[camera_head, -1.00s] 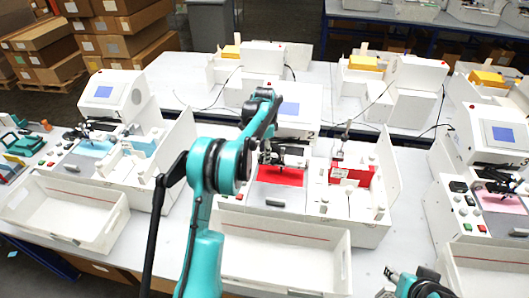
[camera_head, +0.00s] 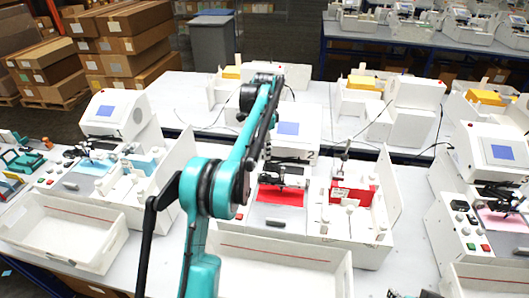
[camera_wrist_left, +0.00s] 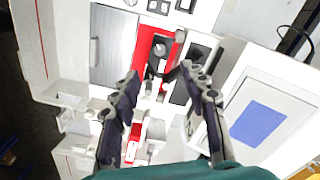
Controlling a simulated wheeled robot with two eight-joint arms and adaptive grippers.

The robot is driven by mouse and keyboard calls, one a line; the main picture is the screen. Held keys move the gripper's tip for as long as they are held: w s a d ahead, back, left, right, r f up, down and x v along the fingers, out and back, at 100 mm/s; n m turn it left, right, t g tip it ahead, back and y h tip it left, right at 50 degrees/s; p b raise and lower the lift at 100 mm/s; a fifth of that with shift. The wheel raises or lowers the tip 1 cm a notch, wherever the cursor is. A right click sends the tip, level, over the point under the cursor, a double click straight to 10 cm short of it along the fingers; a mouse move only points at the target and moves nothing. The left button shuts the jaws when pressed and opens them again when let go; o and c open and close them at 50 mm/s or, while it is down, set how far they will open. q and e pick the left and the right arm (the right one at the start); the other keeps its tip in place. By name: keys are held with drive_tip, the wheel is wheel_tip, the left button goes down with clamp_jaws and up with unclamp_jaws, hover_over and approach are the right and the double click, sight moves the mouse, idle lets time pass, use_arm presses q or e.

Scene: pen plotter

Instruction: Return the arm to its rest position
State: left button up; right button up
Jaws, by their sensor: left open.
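My left arm (camera_head: 203,190) rises teal and black from the bottom of the head view, its far joint (camera_head: 268,82) up in front of the number 2 plotter (camera_head: 297,122). The left gripper itself is hard to make out there. In the left wrist view my left gripper (camera_wrist_left: 158,73) is open, its two dark fingers apart with nothing between them. It hangs above the plotter's red bed (camera_wrist_left: 150,40), which shows in the head view (camera_head: 280,197) too. My right gripper is not clearly seen; only small dark bits show at the bottom edge.
A white tray (camera_head: 270,250) stands before the plotter, and a red block (camera_head: 352,192) sits in its right bay. Similar plotters stand left (camera_head: 118,113) and right (camera_head: 490,150). More machines fill the table behind. Cardboard boxes (camera_head: 125,42) are stacked back left.

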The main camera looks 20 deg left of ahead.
idle(0.3)
use_arm(q)
drive_tip(key=s+d+n+t+b, duration=0.4)
drive_tip(key=s+d+b, duration=0.5)
drive_tip(key=s, duration=0.6)
drive_tip(key=s+d+f+n+t+b, duration=0.1)
drive_tip(key=s+d+f+n+b, duration=0.1)
drive_tip(key=s+f, duration=0.6)
drive_tip(key=s+d+f+n+t+b, duration=0.2)
drive_tip(key=s+d+f+n+b, duration=0.1)
drive_tip(key=s+f, duration=0.6)
drive_tip(key=shift+s+d+n+b, duration=0.3)
drive_tip(key=shift+s+d+b, duration=0.05)
drive_tip(key=shift+s+d, duration=0.35)
